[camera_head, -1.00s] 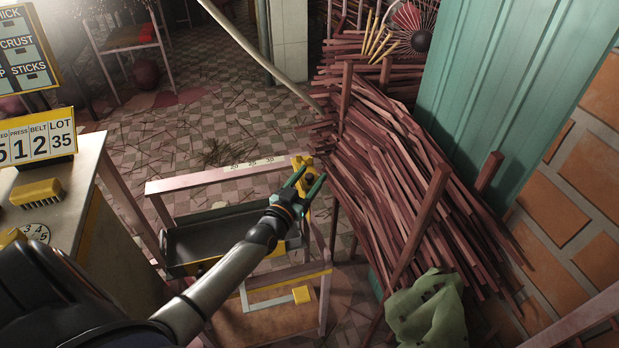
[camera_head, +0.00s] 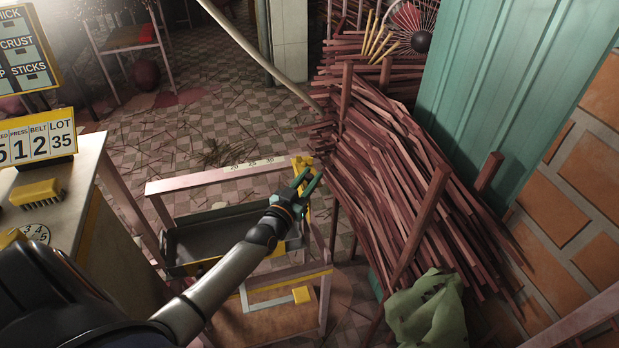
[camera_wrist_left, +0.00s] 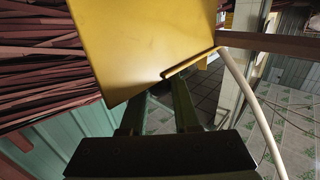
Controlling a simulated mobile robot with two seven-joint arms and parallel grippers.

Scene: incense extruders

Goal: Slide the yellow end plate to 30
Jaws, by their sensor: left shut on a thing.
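The yellow end plate (camera_head: 300,162) stands at the right end of the frame's pale rail, to the right of the scale's 30 mark. The rail scale (camera_head: 254,163) reads 20, 25, 30 from left to right. My left gripper (camera_head: 308,184) is shut at the plate, and its fingers hide part of it. In the left wrist view the plate (camera_wrist_left: 150,40) fills the upper middle, just beyond the gripper's two dark fingers (camera_wrist_left: 160,108). My right gripper is not in view.
A dark tray (camera_head: 205,240) sits in the frame below the rail. A stack of reddish sticks (camera_head: 395,170) stands close to the right of the plate. A table (camera_head: 75,200) with a brush (camera_head: 36,193) and a number sign (camera_head: 38,140) is at left.

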